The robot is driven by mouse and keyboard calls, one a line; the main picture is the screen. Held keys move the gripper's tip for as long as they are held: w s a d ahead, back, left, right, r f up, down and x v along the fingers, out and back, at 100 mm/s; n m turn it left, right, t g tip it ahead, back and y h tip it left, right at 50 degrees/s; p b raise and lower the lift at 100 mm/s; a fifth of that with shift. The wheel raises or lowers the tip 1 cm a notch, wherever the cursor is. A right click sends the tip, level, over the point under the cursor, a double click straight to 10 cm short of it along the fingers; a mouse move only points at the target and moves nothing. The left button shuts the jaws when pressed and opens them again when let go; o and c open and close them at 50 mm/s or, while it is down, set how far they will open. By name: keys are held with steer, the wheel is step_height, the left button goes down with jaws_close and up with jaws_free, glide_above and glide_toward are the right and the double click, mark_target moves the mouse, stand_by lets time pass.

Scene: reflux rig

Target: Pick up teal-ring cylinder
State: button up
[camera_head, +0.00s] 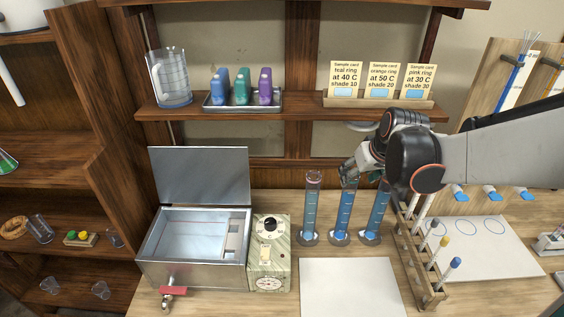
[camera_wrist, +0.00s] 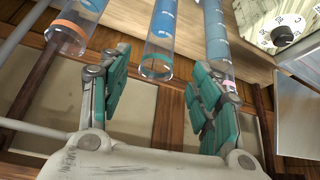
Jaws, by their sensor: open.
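The teal-ring cylinder (camera_wrist: 157,58) is a clear tube with blue liquid and a teal band near its rim, seen between my finger tips in the wrist view. In the head view it is the middle of three upright cylinders (camera_head: 344,215), its top partly hidden by my gripper (camera_head: 352,177). My gripper is open, with one finger to each side of the cylinder's upper end in the wrist view (camera_wrist: 160,72). I cannot tell whether either finger touches it. The pink-ring cylinder (camera_head: 311,212) stands to its left and the orange-ring cylinder (camera_head: 375,215) to its right in the head view.
A wooden tube rack (camera_head: 427,285) stands right of the cylinders. A control box with a dial (camera_head: 269,255) and an open metal bath (camera_head: 190,270) stand left. A white mat (camera_head: 350,288) lies clear in front. A shelf (camera_head: 300,112) with sample cards runs behind.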

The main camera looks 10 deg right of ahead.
steer(key=b, duration=0.1)
glide_above(345, 209)
steer(key=w, duration=0.2)
step_height(345, 209, down, 6)
steer(key=shift+w+d+f+b, duration=0.2)
steer(key=shift+w+f+b, duration=0.1)
steer(key=shift+f, duration=0.45)
steer(key=shift+w+d+f+b, duration=0.15)
steer(key=shift+w+f+b, duration=0.15)
steer(key=shift+f, duration=0.45)
steer(key=shift+w+d+f+b, duration=0.2)
steer(key=shift+w+f+b, duration=0.1)
steer(key=shift+f, duration=0.45)
jaws_close()
